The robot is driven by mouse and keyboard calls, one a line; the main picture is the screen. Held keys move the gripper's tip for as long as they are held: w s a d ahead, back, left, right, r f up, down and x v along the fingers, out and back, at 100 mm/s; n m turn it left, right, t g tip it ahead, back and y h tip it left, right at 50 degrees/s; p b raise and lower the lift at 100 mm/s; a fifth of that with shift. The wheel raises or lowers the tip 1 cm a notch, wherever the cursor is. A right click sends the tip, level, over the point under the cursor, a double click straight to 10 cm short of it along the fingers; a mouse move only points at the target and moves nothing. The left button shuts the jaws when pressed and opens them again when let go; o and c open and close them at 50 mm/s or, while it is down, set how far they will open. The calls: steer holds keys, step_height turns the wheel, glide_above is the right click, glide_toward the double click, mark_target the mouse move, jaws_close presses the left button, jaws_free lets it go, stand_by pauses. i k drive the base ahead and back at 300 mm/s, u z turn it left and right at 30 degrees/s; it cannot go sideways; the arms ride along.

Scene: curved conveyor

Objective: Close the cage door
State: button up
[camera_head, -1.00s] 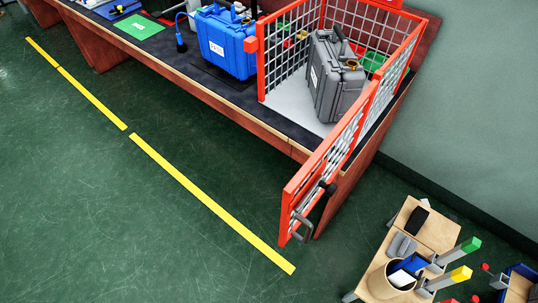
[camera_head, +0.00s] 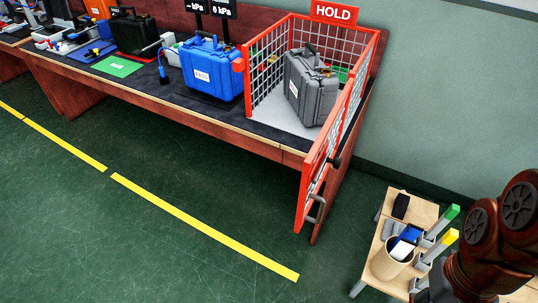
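The red-framed cage (camera_head: 285,22) with grey wire mesh stands at the right end of the long bench, under a red HOLD sign (camera_head: 335,11). Its door (camera_head: 322,170) stands open, swung out past the bench's front edge toward the lower middle of the picture. A dark handle (camera_head: 317,210) sits on the door's lower outer end. A grey case (camera_head: 311,87) stands upright inside the cage. My arm shows at the lower right, apart from the door. My gripper is not seen in this view.
A blue case (camera_head: 212,70) stands on the bench left of the cage, with a black case (camera_head: 133,35) and a green mat (camera_head: 118,66) farther left. A small wooden cart (camera_head: 366,262) with a bin stands at the lower right. Green floor with yellow lines is clear in front.

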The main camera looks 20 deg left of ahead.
mark_target(341, 108)
steer(key=z, duration=0.35)
steer(key=k, duration=0.9)
steer(key=u, duration=1.55)
steer(key=i, duration=0.5)
steer(key=z, duration=0.1)
